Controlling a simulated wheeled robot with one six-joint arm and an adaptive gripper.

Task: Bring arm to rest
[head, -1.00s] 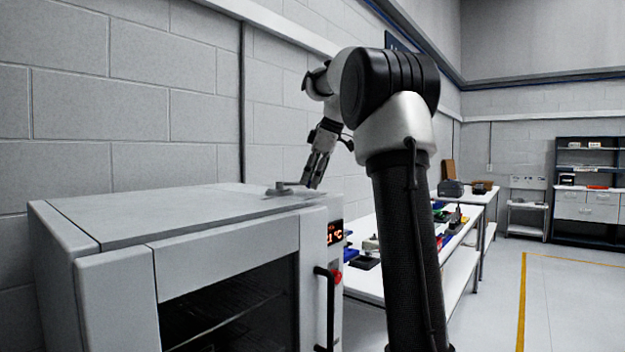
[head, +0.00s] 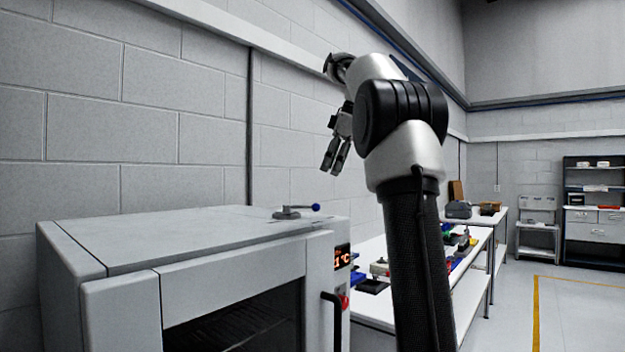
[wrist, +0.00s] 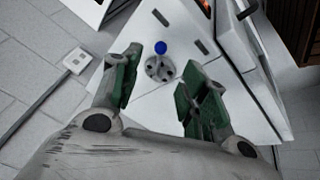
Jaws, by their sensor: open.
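My gripper (head: 336,157) hangs in the air above the right end of the oven-like cabinet (head: 180,236), clear of its top. In the wrist view my gripper (wrist: 155,95) shows two fingers spread apart with nothing between them. A small grey metal fitting with a blue-knobbed lever (head: 290,212) sits on the cabinet's top near its right edge. It also shows in the wrist view (wrist: 160,68), beyond the fingertips and apart from them.
The cabinet has a dark glass door, a handle (head: 333,318) and a lit display (head: 342,257). A white workbench (head: 375,315) with several small items stands to its right. Shelves (head: 590,205) stand far right. A block wall (head: 150,110) runs behind.

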